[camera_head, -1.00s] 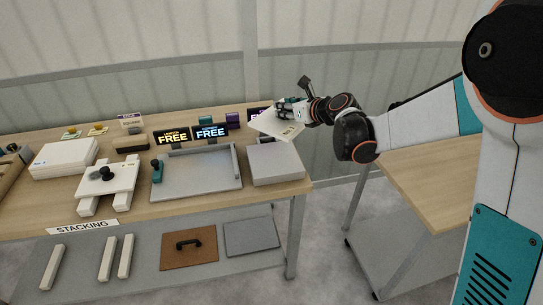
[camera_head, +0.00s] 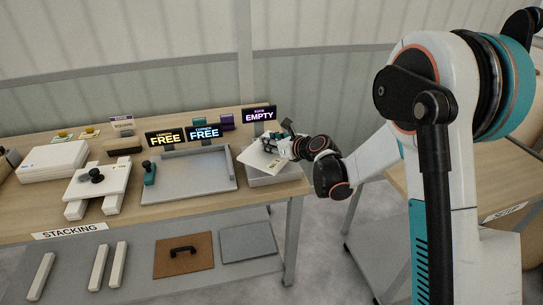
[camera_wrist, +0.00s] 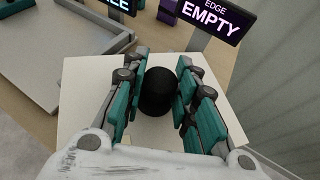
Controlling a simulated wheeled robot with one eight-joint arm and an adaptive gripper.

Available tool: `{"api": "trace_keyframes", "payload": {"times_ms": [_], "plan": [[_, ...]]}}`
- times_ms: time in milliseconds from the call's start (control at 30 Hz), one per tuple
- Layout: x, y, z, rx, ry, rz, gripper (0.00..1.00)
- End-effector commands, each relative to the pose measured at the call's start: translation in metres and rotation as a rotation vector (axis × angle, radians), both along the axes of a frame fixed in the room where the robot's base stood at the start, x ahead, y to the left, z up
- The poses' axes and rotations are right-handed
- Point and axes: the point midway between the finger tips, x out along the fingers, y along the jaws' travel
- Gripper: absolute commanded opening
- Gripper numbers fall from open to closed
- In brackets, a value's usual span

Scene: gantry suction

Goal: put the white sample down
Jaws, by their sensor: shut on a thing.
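The white sample (camera_head: 258,159) is a thin white plate, held tilted over the grey block (camera_head: 273,180) at the right end of the bench. My gripper (camera_head: 271,147) is shut on it by a black knob. In the wrist view the knob (camera_wrist: 157,92) stands between my teal-padded fingers (camera_wrist: 158,88), and the white plate (camera_wrist: 82,75) spreads out beneath them. The plate overlaps the block in the head view; I cannot tell whether they touch.
A purple-lettered EMPTY sign (camera_head: 260,115) stands behind the block. Two FREE signs (camera_head: 165,138) (camera_head: 204,133) stand behind a shallow grey tray (camera_head: 190,184) with a teal-handled clamp (camera_head: 149,172) at its left. A white frame with a black knob (camera_head: 97,184) is further left.

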Motion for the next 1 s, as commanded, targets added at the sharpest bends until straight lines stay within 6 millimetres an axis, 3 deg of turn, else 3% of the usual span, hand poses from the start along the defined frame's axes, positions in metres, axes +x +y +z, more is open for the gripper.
{"api": "trace_keyframes", "payload": {"times_ms": [400, 767, 800, 833, 867, 1000], "plan": [[0.0, 0.0, -0.044, 0.0, 0.0, 0.0, 0.0], [0.0, 0.0, -0.047, 0.0, 0.0, 0.0, 0.0], [0.0, 0.0, -0.046, 0.0, 0.0, 0.0, 0.36], [0.0, 0.0, -0.046, 0.0, 0.0, 0.0, 0.42], [0.0, 0.0, -0.046, 0.0, 0.0, 0.0, 0.47], [0.0, 0.0, -0.046, 0.0, 0.0, 0.0, 0.47]]}}
